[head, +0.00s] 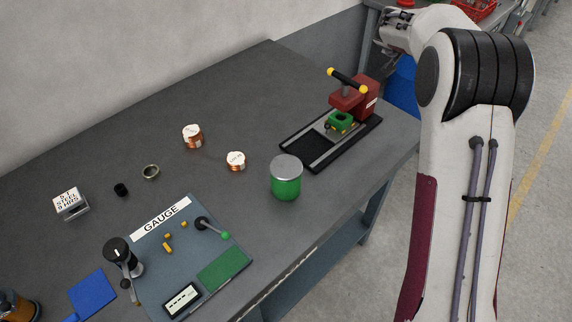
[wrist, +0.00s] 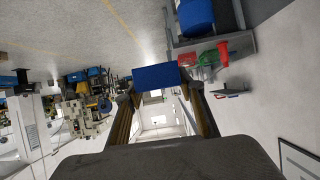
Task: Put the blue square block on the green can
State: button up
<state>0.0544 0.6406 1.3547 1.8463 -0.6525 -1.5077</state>
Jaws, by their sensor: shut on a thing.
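The green can (head: 286,182) stands upright on the dark table in the head view, with a flat grey top and nothing on it. The blue square block (wrist: 158,76) shows in the wrist view between the fingertips of my gripper (wrist: 160,93). My gripper is shut on the block and is well away from the can. In the head view my arm is raised at the right, and I cannot make out the fingers or the block there.
A red and green press fixture (head: 350,100) stands behind the can to the right. A blue flat pad (head: 92,293) is at lower left.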

jog(key=s+a+n, duration=0.1)
jog(key=s+a, duration=0.2)
jog(key=a, duration=0.9)
jog(key=n+t+y, duration=0.3)
jog(key=n+y, duration=0.1)
send_over(286, 166)
jog(key=shift+m, duration=0.3)
jog(key=shift+f, duration=2.65)
jog(key=shift+f, duration=0.1)
jog(key=shift+f, duration=3.05)
jog(key=shift+f, duration=0.1)
jog(key=shift+f, duration=1.75)
jog(key=shift+f, duration=0.15)
